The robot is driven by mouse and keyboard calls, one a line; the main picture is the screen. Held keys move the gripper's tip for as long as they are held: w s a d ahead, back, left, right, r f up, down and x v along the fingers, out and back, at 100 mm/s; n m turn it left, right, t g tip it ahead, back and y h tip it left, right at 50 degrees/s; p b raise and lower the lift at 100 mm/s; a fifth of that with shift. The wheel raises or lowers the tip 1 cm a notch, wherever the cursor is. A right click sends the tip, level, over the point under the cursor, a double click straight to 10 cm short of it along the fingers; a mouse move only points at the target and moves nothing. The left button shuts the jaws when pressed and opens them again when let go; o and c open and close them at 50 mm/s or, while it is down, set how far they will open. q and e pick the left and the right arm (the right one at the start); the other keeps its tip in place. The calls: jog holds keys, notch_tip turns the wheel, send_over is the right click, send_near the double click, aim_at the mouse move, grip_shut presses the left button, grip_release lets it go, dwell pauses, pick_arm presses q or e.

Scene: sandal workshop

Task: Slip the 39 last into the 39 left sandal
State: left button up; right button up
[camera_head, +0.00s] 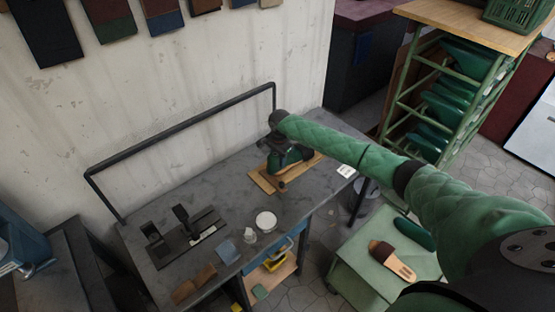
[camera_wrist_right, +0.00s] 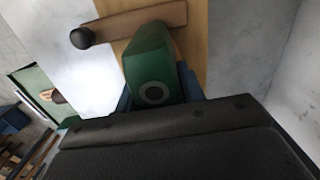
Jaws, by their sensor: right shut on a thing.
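A green last (camera_head: 290,158) is over a wooden board on the workbench, below my right gripper (camera_head: 277,146). In the right wrist view the last (camera_wrist_right: 151,66) shows a dark round hole with a pale ring, between blue finger pads. My right gripper is shut on it. I cannot tell whether the last touches the board. A sandal (camera_head: 396,264) with a tan sole and dark brown strap lies on the pale green cart at lower right. Its size marking is unreadable, as is the last's. My left gripper is not in view.
The wooden board (camera_head: 262,184) carries a brown bar with a black knob (camera_wrist_right: 82,38). Another green last (camera_head: 414,233) lies on the cart (camera_head: 360,250). A black fixture (camera_head: 190,238), a white round dish (camera_head: 266,221) and leather pieces occupy the bench's front left. A rack of green lasts stands behind my right arm.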

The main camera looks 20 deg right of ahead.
jog(key=shift+w+d, duration=0.15)
jog(key=shift+d, duration=0.1)
jog(key=shift+w+d, duration=0.2)
jog(key=shift+d, duration=0.5)
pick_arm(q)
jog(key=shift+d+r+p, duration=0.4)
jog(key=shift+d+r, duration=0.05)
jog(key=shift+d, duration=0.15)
pick_arm(e)
jog(key=shift+w+d, duration=0.2)
jog(key=shift+d, duration=0.1)
jog(key=o, duration=1)
jog(key=shift+o, duration=0.2)
